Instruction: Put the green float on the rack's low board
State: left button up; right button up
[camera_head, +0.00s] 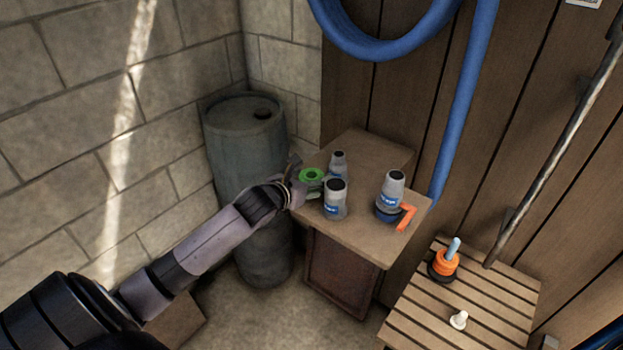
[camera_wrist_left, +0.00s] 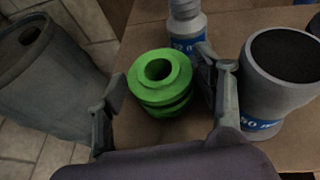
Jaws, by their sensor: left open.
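The green float (camera_head: 312,175) is a ribbed ring with a hole in its top. It stands on the wooden cabinet top (camera_head: 372,150), near its left edge. My left gripper (camera_head: 305,186) reaches it from the left. In the left wrist view the float (camera_wrist_left: 158,82) is between the two open fingers of the gripper (camera_wrist_left: 160,105), and I see no firm grip on it. The low slatted board (camera_head: 485,300) is at the lower right. It holds an orange float on a dark base with a blue peg (camera_head: 445,262) and a small white piece (camera_head: 459,320). My right gripper is not visible.
Grey bottles stand close by: one in front of the float (camera_head: 335,200), one behind (camera_head: 338,163), and one farther right (camera_head: 392,190) beside an orange hooked piece (camera_head: 406,217). A barrel (camera_head: 245,140) stands left of the cabinet. A blue hose (camera_head: 465,100) hangs on the wall.

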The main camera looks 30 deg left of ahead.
pick_arm(q)
jog(key=shift+x, duration=0.9)
jog(key=shift+s, duration=0.1)
jog(key=shift+c, duration=0.7)
jog(key=c, duration=0.9)
